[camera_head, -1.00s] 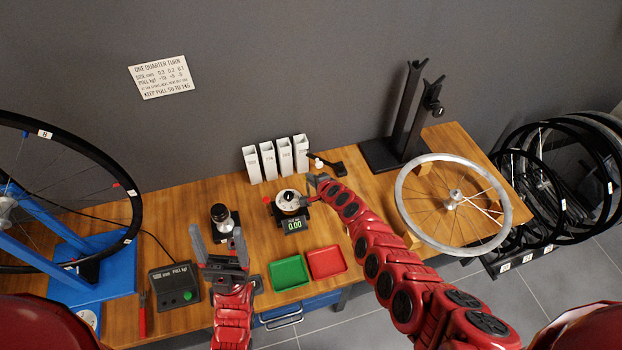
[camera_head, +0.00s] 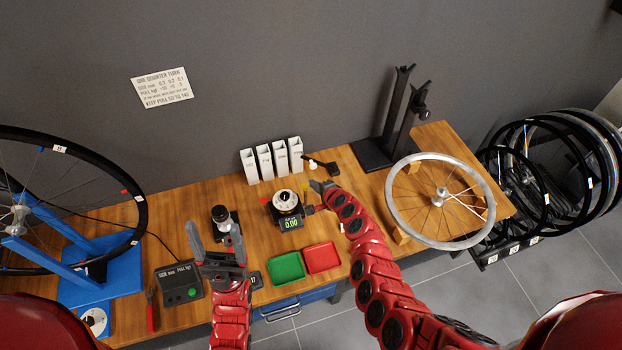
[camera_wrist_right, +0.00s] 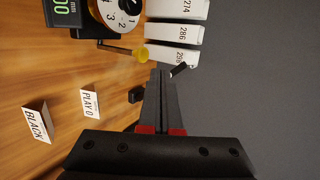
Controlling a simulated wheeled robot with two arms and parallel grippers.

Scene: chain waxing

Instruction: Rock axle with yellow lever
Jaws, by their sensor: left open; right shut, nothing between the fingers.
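A yellow-tipped lever (camera_wrist_right: 140,54) sticks out from the side of a device with a numbered dial (camera_wrist_right: 115,12) in the right wrist view. In the head view the dial device (camera_head: 286,203) stands mid-bench with a green-lit display. My right gripper (camera_head: 319,187) is shut and empty, right of the device. In the right wrist view its fingertips (camera_wrist_right: 160,74) lie close to the yellow tip; contact cannot be told. My left gripper (camera_head: 215,238) is open and empty at the bench front, before a dark-based tool with a round knob (camera_head: 220,214). A spoked wheel's hub (camera_head: 440,193) shows at right.
Several white boxes (camera_head: 264,162) stand behind the dial device. Green (camera_head: 287,268) and red (camera_head: 321,258) trays lie in front. A blue stand (camera_head: 110,285) holds a wheel at left. A black post stand (camera_head: 372,153) rises behind. Small labels (camera_wrist_right: 90,103) stand nearby.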

